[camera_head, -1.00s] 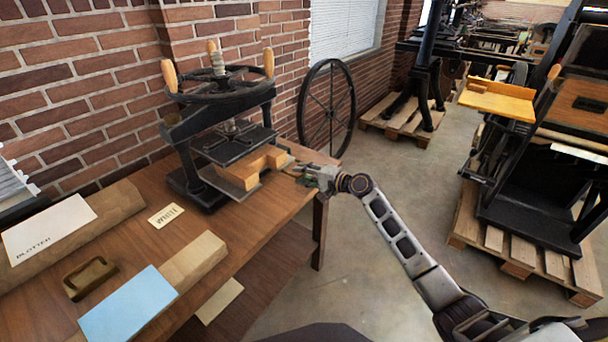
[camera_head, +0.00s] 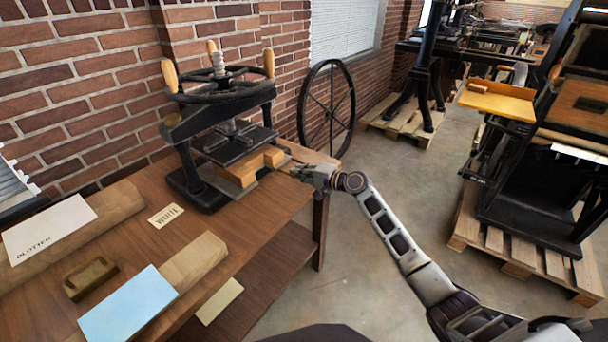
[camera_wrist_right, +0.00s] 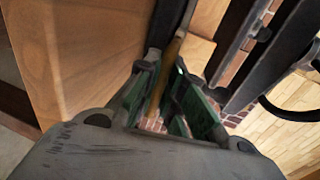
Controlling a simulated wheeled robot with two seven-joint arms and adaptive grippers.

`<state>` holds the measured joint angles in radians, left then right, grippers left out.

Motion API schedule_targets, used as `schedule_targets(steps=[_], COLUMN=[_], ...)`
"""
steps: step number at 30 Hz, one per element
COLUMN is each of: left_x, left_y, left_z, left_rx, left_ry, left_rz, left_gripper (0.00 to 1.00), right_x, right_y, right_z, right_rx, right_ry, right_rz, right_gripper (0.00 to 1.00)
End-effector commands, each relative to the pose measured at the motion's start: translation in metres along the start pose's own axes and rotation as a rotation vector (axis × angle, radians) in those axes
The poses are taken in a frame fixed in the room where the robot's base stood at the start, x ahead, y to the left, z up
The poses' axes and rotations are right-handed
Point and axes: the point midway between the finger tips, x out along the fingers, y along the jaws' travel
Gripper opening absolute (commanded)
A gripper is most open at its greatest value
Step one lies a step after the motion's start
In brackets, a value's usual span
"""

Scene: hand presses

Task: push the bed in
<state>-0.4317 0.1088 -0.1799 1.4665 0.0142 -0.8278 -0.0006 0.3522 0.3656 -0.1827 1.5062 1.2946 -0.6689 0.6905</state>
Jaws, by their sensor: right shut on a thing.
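The black hand press (camera_head: 190,150) stands on the wooden table, with a wheel on top and a flat plate above its bed. The dark bed (camera_head: 249,186) shows only as a thin edge, with a light wooden block (camera_head: 240,176) on it. The block is partly under the plate and partly sticks out to the right. My right gripper (camera_head: 301,172) is beside the bed at the table's right end. In the right wrist view, its fingers (camera_wrist_right: 167,90) are shut on a thin wooden handle (camera_wrist_right: 165,75). Where the handle meets the bed is hard to see. My left gripper is not in view.
A spoked wheel (camera_head: 327,108) stands behind the table.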

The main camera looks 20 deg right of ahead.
Motion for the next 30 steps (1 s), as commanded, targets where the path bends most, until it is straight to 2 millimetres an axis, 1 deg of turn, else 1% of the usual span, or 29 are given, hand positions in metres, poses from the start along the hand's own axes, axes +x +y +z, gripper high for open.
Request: schedule_targets(steps=[1, 4, 15, 18, 24, 30], left_x=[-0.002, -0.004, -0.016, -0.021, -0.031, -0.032], left_y=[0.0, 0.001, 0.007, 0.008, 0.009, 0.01], left_z=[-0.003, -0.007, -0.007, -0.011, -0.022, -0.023], left_rx=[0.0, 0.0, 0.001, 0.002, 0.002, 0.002], left_ry=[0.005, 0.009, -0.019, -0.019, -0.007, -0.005], left_rz=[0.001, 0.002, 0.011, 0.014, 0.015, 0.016], left_gripper=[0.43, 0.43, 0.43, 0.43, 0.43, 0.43], right_x=[0.007, 0.017, 0.054, 0.063, 0.07, 0.07], right_y=[0.0, -0.003, -0.009, -0.012, -0.013, -0.014], right_z=[0.002, 0.001, 0.001, 0.002, 0.003, 0.003], right_rx=[-0.002, -0.002, -0.002, -0.002, -0.004, -0.004], right_ry=[-0.003, -0.003, -0.002, -0.003, -0.003, -0.004], right_rz=[0.001, 0.002, 0.002, 0.002, 0.005, 0.003], right_gripper=[0.0, 0.0, 0.0, 0.0, 0.0, 0.0])
